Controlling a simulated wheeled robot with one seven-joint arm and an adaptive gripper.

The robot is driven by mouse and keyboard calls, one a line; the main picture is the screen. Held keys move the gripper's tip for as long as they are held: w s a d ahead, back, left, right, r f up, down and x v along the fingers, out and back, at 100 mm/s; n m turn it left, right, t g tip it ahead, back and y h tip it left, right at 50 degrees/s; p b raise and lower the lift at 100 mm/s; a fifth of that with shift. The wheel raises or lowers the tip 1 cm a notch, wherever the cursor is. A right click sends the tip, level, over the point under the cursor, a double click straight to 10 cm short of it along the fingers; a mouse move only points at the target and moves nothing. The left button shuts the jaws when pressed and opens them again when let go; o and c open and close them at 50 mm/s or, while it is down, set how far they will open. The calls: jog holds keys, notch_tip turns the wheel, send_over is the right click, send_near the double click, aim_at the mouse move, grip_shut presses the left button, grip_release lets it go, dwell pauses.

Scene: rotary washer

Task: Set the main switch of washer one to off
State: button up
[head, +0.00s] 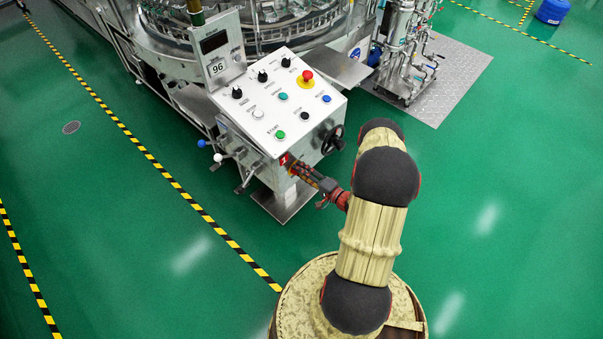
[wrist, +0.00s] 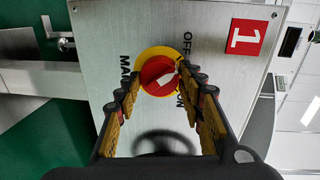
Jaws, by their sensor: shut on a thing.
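The main switch (wrist: 155,73) is a round red knob on a yellow disc, on a steel face beside a red plate marked 1 (wrist: 245,37). MAIN is lettered on one side of it, OFF and ON on the other. A white mark runs diagonally across the knob, towards the OFF/ON side. My gripper (wrist: 160,80) has its fingers on either side of the knob, closed on it. In the head view my gripper (head: 298,172) reaches the front side of the control box and mostly hides the switch. The red plate (head: 284,159) shows there beside it.
The control box top (head: 270,110) carries several knobs and buttons and a red emergency stop (head: 307,76). A black handwheel (head: 333,139) sticks out near my arm. Small valve handles (head: 218,158) stand out at the left. Green floor is clear around my base.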

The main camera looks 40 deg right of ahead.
jog(key=shift+a+n, duration=0.1)
jog(key=shift+n, duration=0.5)
jog(key=o, duration=1.1)
jog(key=shift+o, duration=0.3)
jog(key=s+d+r, duration=0.1)
jog(key=s, duration=1.1)
